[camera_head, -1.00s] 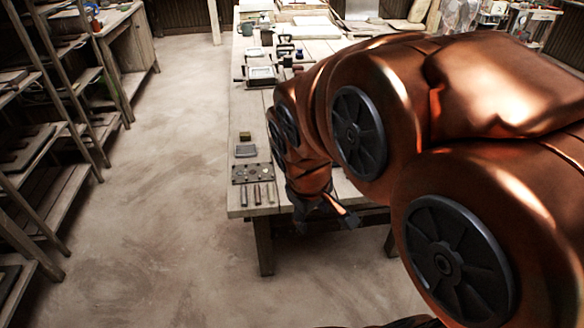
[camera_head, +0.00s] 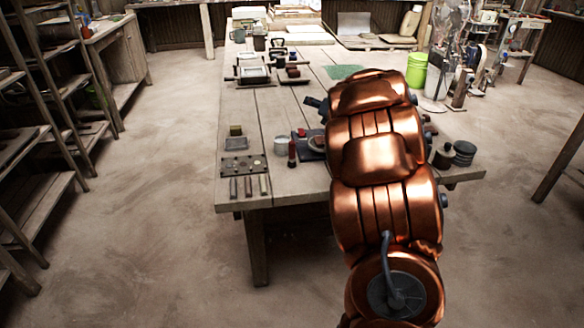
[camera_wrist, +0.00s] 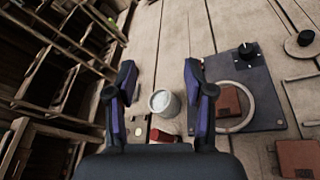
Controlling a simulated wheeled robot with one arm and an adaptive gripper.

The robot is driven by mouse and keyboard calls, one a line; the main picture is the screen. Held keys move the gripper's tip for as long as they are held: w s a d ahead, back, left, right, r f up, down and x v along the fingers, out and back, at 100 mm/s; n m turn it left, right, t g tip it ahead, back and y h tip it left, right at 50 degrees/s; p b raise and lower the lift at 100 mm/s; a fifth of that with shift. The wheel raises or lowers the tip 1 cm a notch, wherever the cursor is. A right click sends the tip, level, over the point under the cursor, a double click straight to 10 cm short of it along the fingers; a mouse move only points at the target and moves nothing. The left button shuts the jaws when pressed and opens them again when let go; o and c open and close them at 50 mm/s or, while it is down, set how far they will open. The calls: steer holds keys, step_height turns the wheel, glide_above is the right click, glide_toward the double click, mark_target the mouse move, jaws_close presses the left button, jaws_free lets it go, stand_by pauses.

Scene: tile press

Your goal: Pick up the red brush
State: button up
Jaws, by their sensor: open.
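A dark red upright thing (camera_head: 292,152), likely the red brush, stands on the workbench beside a small pale cup (camera_head: 281,145) in the head view. In the wrist view a red piece (camera_wrist: 163,136) shows just below the grey-white cup (camera_wrist: 164,103); its lower part is hidden by my gripper's body. My gripper (camera_wrist: 160,80) is open, its two purple-lined fingers apart with wooden tabletop seen between them. The cup and the red piece lie in line with the gap, nearer the palm in the picture. Nothing is held.
A dark plate (camera_wrist: 262,100) with a ring and brown tile lies right of the gripper. A metal plate with holes (camera_head: 242,166) and several small bars are at the bench's front left. A green mat (camera_head: 344,72) lies farther back. Shelves (camera_head: 40,150) stand left; floor between is clear.

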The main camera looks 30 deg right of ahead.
mark_target(292, 161)
steer(key=s+a+f+n+y+b, duration=0.1)
steer(key=f+n+y, duration=0.2)
steer(key=f+n, duration=0.1)
steer(key=s+a+f+n+y+b, duration=0.2)
steer(key=f+n+y, duration=0.2)
steer(key=f+n, duration=0.1)
steer(key=s+a+f+n+y+b, duration=0.1)
steer(key=s+f+n+y+b, duration=0.1)
steer(key=f+n+y, duration=0.2)
steer(key=shift+s+a+f+n+t, duration=0.1)
steer(key=shift+a+f+n+t, duration=0.1)
steer(key=shift+f+n+t, duration=0.15)
steer(key=shift+s+a+f+n+y+b, duration=0.1)
steer(key=shift+s+a+n+y+b, duration=0.1)
steer(key=shift+n+y+b, duration=0.1)
steer(key=shift+w+a, duration=0.4)
steer(key=shift+d+r+x, duration=0.1)
steer(key=shift+x, duration=1.55)
steer(key=shift+d+r+x, duration=0.1)
steer(key=shift+r+x, duration=0.05)
steer(key=shift+x, duration=1.5)
steer(key=shift+w, duration=0.1)
jaws_close()
steer(key=shift+p, duration=0.3)
